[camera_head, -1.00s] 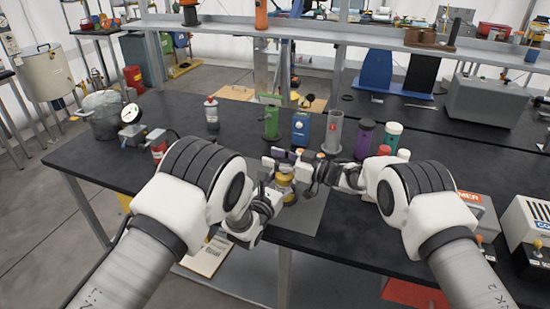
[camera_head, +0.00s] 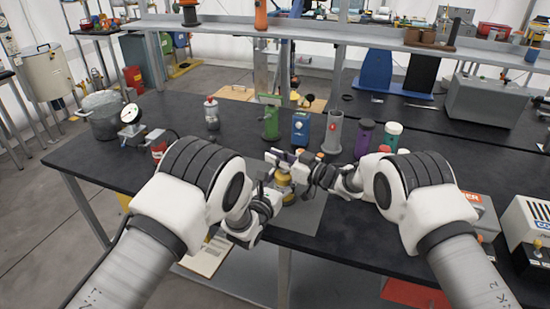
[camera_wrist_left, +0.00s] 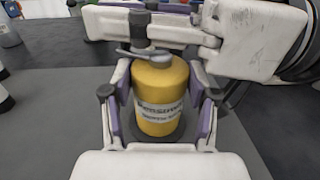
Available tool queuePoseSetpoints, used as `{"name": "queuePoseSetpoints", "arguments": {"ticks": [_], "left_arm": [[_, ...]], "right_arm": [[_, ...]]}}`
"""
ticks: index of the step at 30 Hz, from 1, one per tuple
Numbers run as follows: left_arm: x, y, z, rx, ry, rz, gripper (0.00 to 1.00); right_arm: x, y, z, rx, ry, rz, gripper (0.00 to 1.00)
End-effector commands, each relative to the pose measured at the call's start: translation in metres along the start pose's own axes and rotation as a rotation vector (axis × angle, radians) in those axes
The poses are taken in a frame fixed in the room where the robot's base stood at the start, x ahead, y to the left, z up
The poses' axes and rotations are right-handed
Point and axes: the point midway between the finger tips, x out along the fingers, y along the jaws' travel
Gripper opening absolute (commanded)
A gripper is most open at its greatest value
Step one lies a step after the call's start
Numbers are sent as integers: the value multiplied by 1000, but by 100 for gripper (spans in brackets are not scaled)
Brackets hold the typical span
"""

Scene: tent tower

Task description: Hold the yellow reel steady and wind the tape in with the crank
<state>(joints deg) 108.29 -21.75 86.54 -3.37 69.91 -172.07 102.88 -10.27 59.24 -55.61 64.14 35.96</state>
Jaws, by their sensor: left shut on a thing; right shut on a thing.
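The yellow reel (camera_head: 282,183) stands upright at the front of the bench. In the left wrist view the reel (camera_wrist_left: 158,88) is a yellow cylinder with a printed white label. My left gripper (camera_head: 281,192) is shut around its sides, one purple-padded finger on each side. A grey crank (camera_wrist_left: 150,53) lies across the reel's top with an upright knob at its left end. My right gripper (camera_head: 284,158) is above the reel; in the left wrist view its white fingers (camera_wrist_left: 140,22) are shut at the crank knob. The tape cannot be made out.
Behind the reel stand a green device (camera_head: 271,122), a blue box (camera_head: 300,128), a grey cylinder (camera_head: 332,132) and a purple bottle (camera_head: 364,138). A metal pot (camera_head: 103,115) and a dial gauge (camera_head: 130,113) are at left.

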Motion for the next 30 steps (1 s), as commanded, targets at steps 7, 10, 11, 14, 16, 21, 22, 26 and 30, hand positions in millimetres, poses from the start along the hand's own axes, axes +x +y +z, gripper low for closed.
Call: {"name": "queuePoseSetpoints", "arguments": {"ticks": [7,10,11,14,16,21,22,26,30], "left_arm": [[0,-2,0,3,0,-5,0],[0,-2,0,3,1,-6,0],[0,-2,0,3,1,-6,0],[0,-2,0,3,1,-6,0],[0,-2,0,3,1,-6,0],[0,-3,-1,4,1,-6,0],[0,-3,-1,4,1,-6,0],[0,-3,-1,3,1,-6,0],[0,-2,-1,3,1,-6,0]], "right_arm": [[-2,6,-2,-2,0,190,0],[-3,9,-1,-3,-2,278,0],[-4,9,-1,-3,-1,304,0],[-6,12,-2,-4,-1,388,0],[-7,14,-1,-5,-1,442,0],[-10,18,-2,-5,1,553,0],[-10,18,-2,-6,1,570,0],[-12,20,-2,-6,2,626,0],[-14,21,-2,-5,1,660,0]]}}
